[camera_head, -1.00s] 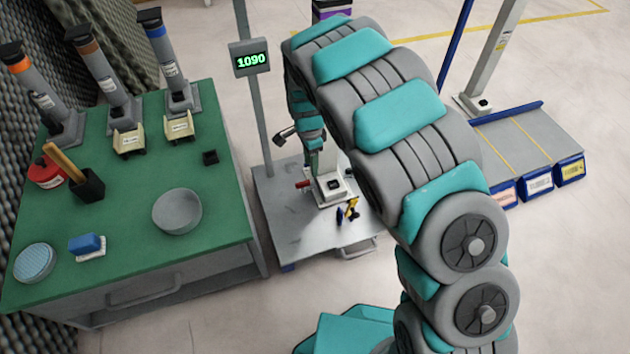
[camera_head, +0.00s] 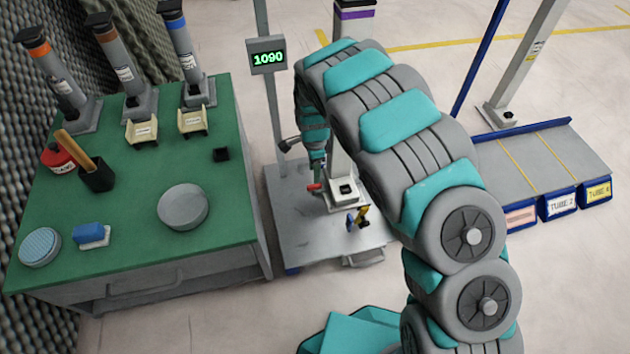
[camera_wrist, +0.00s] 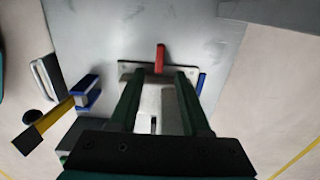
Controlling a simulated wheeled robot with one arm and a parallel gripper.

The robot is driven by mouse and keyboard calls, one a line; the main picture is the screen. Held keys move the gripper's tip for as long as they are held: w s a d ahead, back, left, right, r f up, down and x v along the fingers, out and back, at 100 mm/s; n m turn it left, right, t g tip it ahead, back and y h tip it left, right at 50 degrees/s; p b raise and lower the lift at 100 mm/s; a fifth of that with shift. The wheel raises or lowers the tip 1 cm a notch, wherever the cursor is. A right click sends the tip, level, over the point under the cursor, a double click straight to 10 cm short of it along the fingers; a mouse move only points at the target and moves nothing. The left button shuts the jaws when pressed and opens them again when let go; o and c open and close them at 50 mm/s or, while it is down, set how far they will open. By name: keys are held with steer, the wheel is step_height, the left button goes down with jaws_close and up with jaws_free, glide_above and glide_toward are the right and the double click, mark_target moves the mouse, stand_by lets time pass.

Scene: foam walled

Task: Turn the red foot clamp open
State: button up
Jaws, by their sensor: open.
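The red foot clamp (camera_wrist: 160,58) is a short red bar at the edge of a pale foot plate (camera_wrist: 128,68) in the wrist view. It lies just beyond and roughly centred between the fingertips of my gripper (camera_wrist: 158,76), which is open with nothing between its fingers. In the head view the red clamp (camera_head: 314,187) sticks out to the left of the white foot (camera_head: 345,194) of a post. My gripper (camera_head: 318,168) hangs close above the clamp there, partly hidden by my arm. Contact with the clamp cannot be told.
The foot stands on a grey metal platform (camera_head: 300,240). A blue part (camera_wrist: 87,92) and a yellow-black handle (camera_wrist: 50,122) are beside it. A display post (camera_head: 267,58) rises behind. A green workbench (camera_head: 130,220) stands left, a blue-edged platform (camera_head: 540,160) right.

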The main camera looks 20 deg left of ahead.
mark_target(317, 189)
step_height(317, 189, down, 6)
steer(key=shift+f+b, duration=0.25)
steer(key=shift+b, duration=0.05)
steer(key=shift+c, duration=0.4)
jaws_close()
